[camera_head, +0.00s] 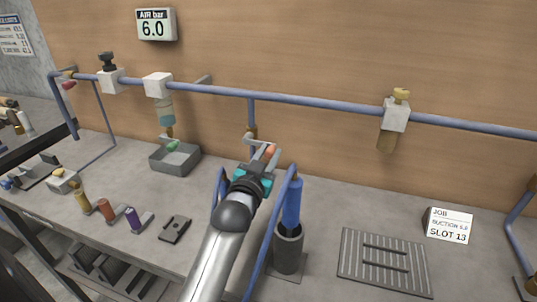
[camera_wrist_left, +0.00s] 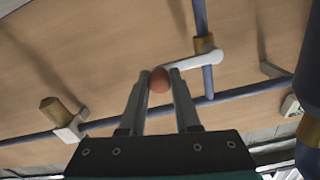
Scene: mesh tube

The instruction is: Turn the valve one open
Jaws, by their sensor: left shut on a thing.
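A valve with a brass body (camera_head: 251,131) sits on a vertical blue pipe that drops from the long horizontal pipe. Its grey lever ends in an orange-red knob (camera_head: 271,149). In the left wrist view the brass body (camera_wrist_left: 204,44) is at the upper right, and the pale lever (camera_wrist_left: 200,61) runs from it toward the knob (camera_wrist_left: 159,80). My left gripper (camera_head: 262,158) is shut on the lever's knob, which shows between the two fingers (camera_wrist_left: 158,84). No label showing the valve's number is readable. My right gripper is not in view.
The long blue pipe (camera_head: 320,103) crosses the wall. Close beside my left arm stands a dark cup (camera_head: 289,250) holding a blue cylinder (camera_head: 292,205). A grey tray (camera_head: 174,160) is to the left; a ribbed plate (camera_head: 384,262) and a job card (camera_head: 450,225) are to the right.

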